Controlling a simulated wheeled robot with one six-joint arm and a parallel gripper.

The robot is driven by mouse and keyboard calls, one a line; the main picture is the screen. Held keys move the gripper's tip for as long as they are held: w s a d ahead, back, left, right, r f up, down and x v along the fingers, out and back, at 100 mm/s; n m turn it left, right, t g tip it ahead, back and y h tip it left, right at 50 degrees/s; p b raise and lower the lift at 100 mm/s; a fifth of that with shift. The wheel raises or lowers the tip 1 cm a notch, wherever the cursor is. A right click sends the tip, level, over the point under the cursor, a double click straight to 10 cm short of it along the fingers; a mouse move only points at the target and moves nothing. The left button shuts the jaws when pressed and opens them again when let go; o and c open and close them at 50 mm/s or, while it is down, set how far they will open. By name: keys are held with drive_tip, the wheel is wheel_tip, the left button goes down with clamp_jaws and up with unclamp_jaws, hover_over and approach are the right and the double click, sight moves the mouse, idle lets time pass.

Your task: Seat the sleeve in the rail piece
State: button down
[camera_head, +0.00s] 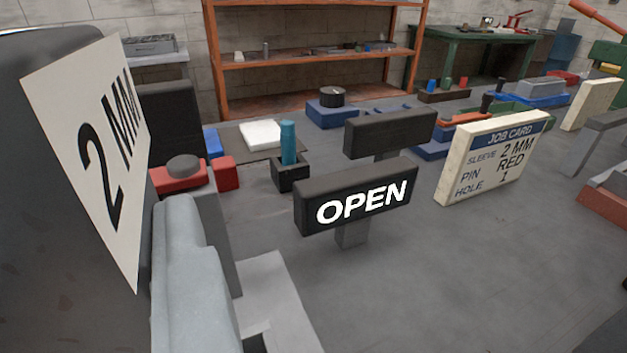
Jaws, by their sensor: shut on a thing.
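A large dark rounded piece (60,180) fills the left edge, very close to the camera. It bears a white label (95,150) reading "2 MM" and looks like the sleeve. A smooth light grey finger-like part (188,280), which looks like part of my gripper, is against its right side; the other finger is hidden. My gripper is shut on the dark piece. A pale grey angular piece (275,300) with a dark notch lies below right, partly cut off; I cannot tell if it is the rail piece. The sleeve's lower end is out of view.
A black "OPEN" sign (355,197) stands on a short post just ahead. A job card (492,158) reads sleeve 2 MM, pin red, hole 1. A red block with a grey knob (183,168) and a black holder with a teal cylinder (289,143) stand behind. The right foreground is clear.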

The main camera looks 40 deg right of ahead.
drive_tip(key=shift+s+d+r+t, duration=0.15)
drive_tip(key=shift+s+d, duration=0.05)
drive_tip(key=shift+d, duration=0.3)
drive_tip(key=shift+s+d+r+t, duration=0.15)
drive_tip(key=shift+d, duration=0.35)
drive_tip(key=shift+f, duration=0.1)
drive_tip(key=shift+f, duration=2.85)
drive_tip(key=shift+f, duration=2.8)
drive_tip(key=c, duration=0.8)
unclamp_jaws()
drive_tip(key=shift+f, duration=0.1)
drive_tip(key=v, duration=1.7)
drive_tip(key=shift+s+a, duration=0.2)
drive_tip(key=shift+a, duration=0.1)
